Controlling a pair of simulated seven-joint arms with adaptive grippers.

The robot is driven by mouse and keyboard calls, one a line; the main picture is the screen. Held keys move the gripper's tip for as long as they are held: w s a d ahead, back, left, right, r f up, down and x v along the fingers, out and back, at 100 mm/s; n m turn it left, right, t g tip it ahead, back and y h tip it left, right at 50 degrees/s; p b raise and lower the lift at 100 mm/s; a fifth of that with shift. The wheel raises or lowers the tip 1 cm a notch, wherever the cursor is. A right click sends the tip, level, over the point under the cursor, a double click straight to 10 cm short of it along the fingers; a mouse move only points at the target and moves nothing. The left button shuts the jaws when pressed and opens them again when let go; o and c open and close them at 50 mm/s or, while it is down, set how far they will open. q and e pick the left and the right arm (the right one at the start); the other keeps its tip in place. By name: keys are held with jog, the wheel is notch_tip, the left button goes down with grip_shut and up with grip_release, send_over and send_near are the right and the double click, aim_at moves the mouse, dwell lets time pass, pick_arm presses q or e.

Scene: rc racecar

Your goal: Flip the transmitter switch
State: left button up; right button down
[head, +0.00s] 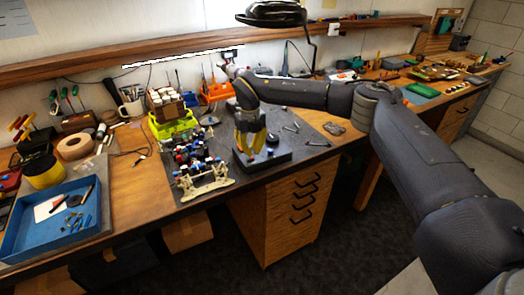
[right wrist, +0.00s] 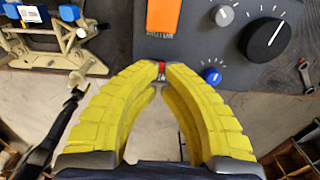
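The transmitter (head: 281,158) is a dark grey box near the front edge of the bench, right of the car chassis. In the right wrist view its panel (right wrist: 205,45) has an orange label, a grey knob, a large black knob and a blue knob. A small red switch (right wrist: 161,67) shows right at my right fingertips. My right gripper (head: 247,152) points down at the transmitter; its yellow fingers (right wrist: 160,78) come together at the tips. I cannot tell whether the tips touch or pinch the switch. My left gripper is out of view.
A car chassis (head: 205,178) with pale arms lies just left of the transmitter. A blue tray (head: 30,240) holds small parts at the far left. Tools lie behind the transmitter. Drawers (head: 290,205) with black handles are below the bench edge.

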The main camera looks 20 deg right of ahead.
aim_at(252, 157)
jog(key=shift+f, duration=1.75)
dwell(1.0)
jog(key=shift+r, duration=3.5)
